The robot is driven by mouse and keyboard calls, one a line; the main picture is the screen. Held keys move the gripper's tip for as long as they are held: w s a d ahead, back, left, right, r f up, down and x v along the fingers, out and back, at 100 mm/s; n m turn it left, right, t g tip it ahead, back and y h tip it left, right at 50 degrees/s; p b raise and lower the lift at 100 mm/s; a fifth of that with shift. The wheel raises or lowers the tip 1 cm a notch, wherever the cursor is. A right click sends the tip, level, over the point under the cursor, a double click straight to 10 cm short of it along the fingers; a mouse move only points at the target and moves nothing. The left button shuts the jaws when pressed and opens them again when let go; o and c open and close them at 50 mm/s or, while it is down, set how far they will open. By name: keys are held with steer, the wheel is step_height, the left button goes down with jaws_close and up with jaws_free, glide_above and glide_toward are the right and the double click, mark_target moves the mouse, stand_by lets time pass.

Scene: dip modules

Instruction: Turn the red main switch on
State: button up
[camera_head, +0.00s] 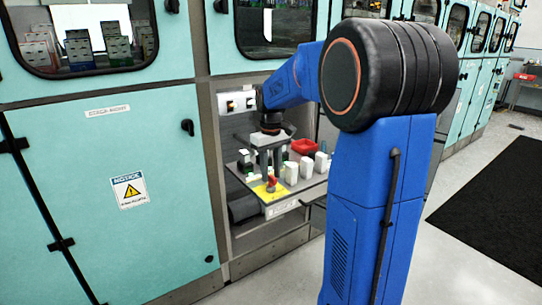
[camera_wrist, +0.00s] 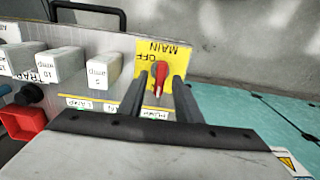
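The red main switch (camera_wrist: 160,77) is a small knob on a yellow plate (camera_wrist: 176,58). The plate's words MAIN and OFF appear upside down in the wrist view. The knob's red handle lies nearly up-and-down in that view. My gripper (camera_wrist: 160,84) is open, with one dark finger on each side of the knob. A gap seems to show beside the handle; contact cannot be told. In the head view the red switch (camera_head: 271,184) shows on the yellow plate (camera_head: 263,192) at the panel's front corner, just below my gripper (camera_head: 266,170).
White blocks (camera_wrist: 104,70) with labels stand in a row beside the plate. A red bin (camera_wrist: 22,121) is at the left of the wrist view. The panel sits in an open bay between teal cabinets (camera_head: 120,190). A grey wall or floor surface lies beyond the plate.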

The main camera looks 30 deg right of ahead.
mark_target(271, 175)
step_height(271, 175, up, 17)
stand_by(0.5)
stand_by(0.4)
